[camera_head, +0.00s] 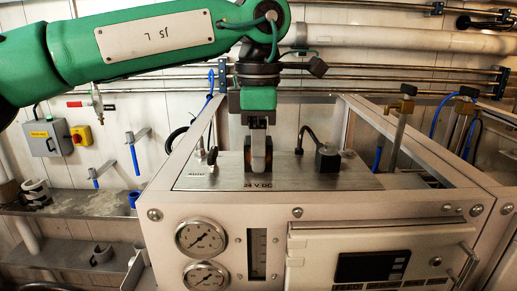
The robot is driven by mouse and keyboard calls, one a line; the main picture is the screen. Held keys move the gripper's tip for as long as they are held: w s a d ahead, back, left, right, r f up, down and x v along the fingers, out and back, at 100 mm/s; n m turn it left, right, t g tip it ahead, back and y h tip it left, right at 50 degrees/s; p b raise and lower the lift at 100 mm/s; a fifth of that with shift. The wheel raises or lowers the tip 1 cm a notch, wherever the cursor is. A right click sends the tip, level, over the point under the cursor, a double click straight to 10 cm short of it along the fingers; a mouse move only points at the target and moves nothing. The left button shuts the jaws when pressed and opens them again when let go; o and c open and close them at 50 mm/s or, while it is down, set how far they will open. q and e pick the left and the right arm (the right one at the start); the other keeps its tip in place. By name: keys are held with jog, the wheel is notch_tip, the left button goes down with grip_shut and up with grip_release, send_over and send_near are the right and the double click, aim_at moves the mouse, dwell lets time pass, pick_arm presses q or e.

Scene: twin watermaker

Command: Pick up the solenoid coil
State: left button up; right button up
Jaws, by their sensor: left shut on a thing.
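My left gripper (258,150) reaches down from above to the steel top panel of the white-framed unit, just behind the "24 V DC" label. Its fingers are shut on the solenoid coil, a small dark block mostly hidden by the fingers; dark edges show beside them. It stands at or very close to the panel; I cannot tell whether it touches. A second dark block (327,158) with a black cable sits on the panel to the right, apart from the gripper. My right gripper is not in view.
The steel top panel (225,180) has a small black switch (212,156) at left, near the "AUTO" label. Brass-topped valves (400,105) stand at right. Pressure gauges (201,237) are on the front. Steel pipes (380,72) run along the back wall. A shelf (80,208) is at left.

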pick_arm(q)
notch_tip(320, 180, up, 11)
jog(key=shift+f+b, duration=0.1)
jog(key=shift+b, duration=0.7)
notch_tip(320, 180, up, 9)
jog(key=p, duration=0.3)
jog(key=shift+p, duration=0.3)
jog(key=o, duration=0.5)
jog(key=c, duration=0.5)
